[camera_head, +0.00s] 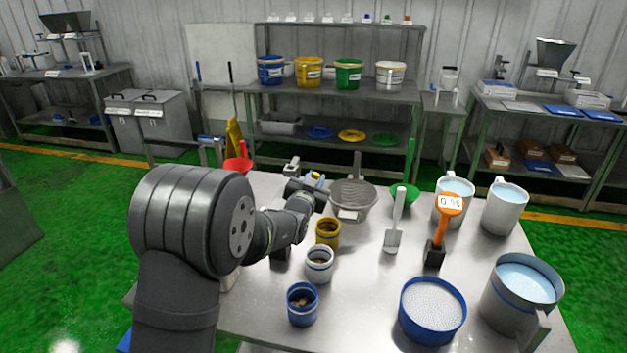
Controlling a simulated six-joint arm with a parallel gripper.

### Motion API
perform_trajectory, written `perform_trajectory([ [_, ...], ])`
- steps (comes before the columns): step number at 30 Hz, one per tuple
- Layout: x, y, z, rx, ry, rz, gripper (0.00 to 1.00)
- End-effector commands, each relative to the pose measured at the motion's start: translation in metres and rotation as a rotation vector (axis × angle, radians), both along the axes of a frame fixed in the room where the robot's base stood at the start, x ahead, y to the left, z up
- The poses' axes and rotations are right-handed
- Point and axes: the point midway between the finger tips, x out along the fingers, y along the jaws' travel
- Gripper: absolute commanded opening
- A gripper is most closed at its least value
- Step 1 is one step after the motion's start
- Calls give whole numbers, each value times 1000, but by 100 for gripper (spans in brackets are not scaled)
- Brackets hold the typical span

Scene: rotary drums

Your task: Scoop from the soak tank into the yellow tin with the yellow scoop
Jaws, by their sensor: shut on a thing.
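My gripper (306,189) is over the back left of the steel table, partly hidden by my wrist. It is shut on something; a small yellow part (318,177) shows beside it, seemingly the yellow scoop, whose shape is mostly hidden. The yellow tin (328,233) stands open in front of my gripper, to its lower right in the picture, apart from it. No label marks the soak tank. A large grey vessel of pale blue contents (525,284) stands at the front right. A blue-rimmed round tub of white grains (432,308) stands left of it.
A white tin (320,263) and a blue tin (303,303) stand before the yellow tin. The middle front is clear.

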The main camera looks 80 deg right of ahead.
Motion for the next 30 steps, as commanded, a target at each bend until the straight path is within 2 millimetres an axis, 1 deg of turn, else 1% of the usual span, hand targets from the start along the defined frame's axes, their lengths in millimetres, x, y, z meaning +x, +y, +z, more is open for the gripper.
perform_trajectory([
  [30, -15, 1, -1, -8, -122, -1, 0],
])
